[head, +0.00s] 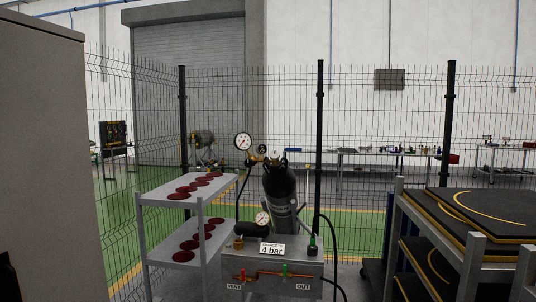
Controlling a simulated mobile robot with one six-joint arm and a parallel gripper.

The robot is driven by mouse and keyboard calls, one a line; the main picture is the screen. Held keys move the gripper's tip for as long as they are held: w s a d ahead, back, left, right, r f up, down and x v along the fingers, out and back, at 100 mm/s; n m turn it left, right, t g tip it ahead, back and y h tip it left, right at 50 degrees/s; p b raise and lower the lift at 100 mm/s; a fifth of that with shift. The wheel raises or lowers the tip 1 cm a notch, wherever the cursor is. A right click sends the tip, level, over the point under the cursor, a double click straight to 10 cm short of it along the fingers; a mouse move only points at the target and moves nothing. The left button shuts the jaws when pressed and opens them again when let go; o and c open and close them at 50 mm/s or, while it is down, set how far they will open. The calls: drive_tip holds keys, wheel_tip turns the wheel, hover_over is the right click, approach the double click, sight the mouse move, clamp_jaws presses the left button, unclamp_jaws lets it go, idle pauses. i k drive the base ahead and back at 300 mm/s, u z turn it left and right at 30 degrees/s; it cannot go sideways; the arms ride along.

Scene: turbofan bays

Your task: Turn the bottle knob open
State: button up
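A dark gas bottle (281,190) stands tilted behind a grey metal charging panel (305,260) in the middle of the head view. Small brass fittings and a round gauge (243,141) sit near the bottle's top. The bottle knob is too small to pick out clearly among them, and its setting cannot be told. A second gauge (262,218) sits lower, in front of the bottle. A sign (272,249) on the panel reads "4 bar". My gripper is not in view.
The panel carries a red handle (242,275), a green handle (284,269) and a green-topped fitting (312,244). A shelf cart (171,203) with dark red discs stands left. A rack of black, yellow-edged panels (485,215) stands right. A mesh fence runs behind.

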sight(275, 155)
drive_tip(key=i, duration=1.8)
drive_tip(key=u, duration=0.05)
